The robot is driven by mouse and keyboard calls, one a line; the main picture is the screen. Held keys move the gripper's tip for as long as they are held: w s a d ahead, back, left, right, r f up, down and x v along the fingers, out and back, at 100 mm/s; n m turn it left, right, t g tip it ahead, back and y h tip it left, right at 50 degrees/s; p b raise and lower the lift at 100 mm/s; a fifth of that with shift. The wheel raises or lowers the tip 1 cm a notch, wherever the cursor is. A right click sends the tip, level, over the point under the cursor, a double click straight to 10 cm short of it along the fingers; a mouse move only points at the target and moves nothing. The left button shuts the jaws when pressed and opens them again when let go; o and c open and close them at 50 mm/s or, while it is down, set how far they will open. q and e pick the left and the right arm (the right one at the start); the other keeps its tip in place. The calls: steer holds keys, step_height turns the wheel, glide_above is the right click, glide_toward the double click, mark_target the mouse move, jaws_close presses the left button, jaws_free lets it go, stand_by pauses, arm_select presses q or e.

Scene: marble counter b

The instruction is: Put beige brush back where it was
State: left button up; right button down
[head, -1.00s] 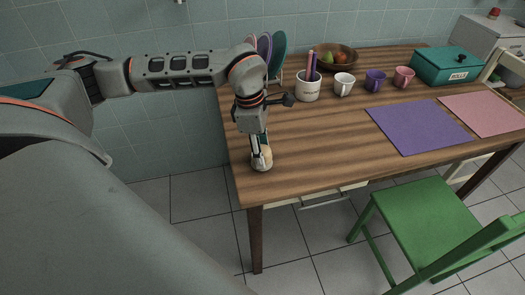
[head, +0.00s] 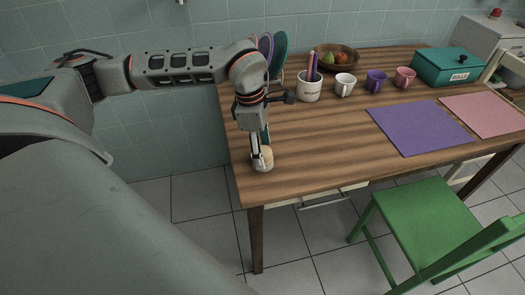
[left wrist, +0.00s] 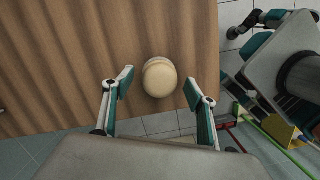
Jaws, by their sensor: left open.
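The beige brush (left wrist: 160,77) shows in the left wrist view as a rounded, pale beige thing on the wooden table, near its edge. In the head view it is a small beige shape (head: 265,158) at the table's front left corner, partly hidden by my gripper. My left gripper (left wrist: 158,88) is open, with one teal finger on each side of the brush and a visible gap to both in the wrist view. In the head view the left gripper (head: 260,152) points down over that corner. My right gripper is not in view.
A white utensil crock (head: 309,92), several mugs, a fruit bowl (head: 337,58) and a teal box (head: 447,67) stand toward the back. Purple (head: 420,128) and pink (head: 486,114) mats lie at right. A green chair (head: 425,215) is in front. The table's middle is clear.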

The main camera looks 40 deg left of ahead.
arm_select(q)
step_height(320, 180, up, 11)
steer(key=a+p, duration=0.1)
steer(key=shift+s+a+p, duration=0.25)
steer(key=shift+s+p, duration=0.05)
steer(key=shift+s, duration=0.1)
